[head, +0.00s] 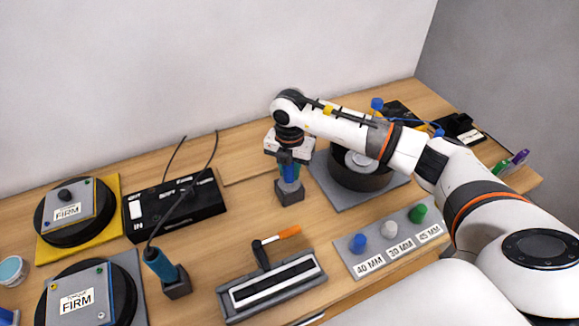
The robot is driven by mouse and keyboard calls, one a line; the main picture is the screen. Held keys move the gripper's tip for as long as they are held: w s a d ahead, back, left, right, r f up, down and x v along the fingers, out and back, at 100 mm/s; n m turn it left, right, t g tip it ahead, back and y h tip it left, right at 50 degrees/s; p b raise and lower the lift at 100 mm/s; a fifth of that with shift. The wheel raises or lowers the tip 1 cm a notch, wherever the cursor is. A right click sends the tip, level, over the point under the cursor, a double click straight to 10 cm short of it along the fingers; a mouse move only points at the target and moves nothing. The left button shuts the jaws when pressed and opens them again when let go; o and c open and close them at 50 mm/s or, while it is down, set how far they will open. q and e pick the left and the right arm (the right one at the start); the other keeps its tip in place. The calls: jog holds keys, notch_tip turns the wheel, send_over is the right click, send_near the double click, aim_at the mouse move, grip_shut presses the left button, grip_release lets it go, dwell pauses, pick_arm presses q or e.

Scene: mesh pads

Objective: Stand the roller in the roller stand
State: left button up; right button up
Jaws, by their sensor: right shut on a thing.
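My right gripper (288,157) points down and is shut on the roller (290,173), which shows as a blue upright piece just below the fingers. The fingers hide its upper part. A small dark grey block, the roller stand (289,195), is directly below the roller. The roller's lower end meets or enters the top of the stand; I cannot tell how deep it sits. The roller looks upright. My left gripper is not in view.
A round dark drum (358,176) on a grey base stands close right of the stand. A grey tray (230,305) with an orange-handled tool lies in front. A teal corded tool (158,264) stands in another block. A black box (172,205) and two FIRM pads are left.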

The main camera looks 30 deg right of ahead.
jog(key=o, duration=1.1)
jog(key=shift+o, duration=0.2)
notch_tip(320, 180, up, 12)
jog(key=shift+b, duration=1.15)
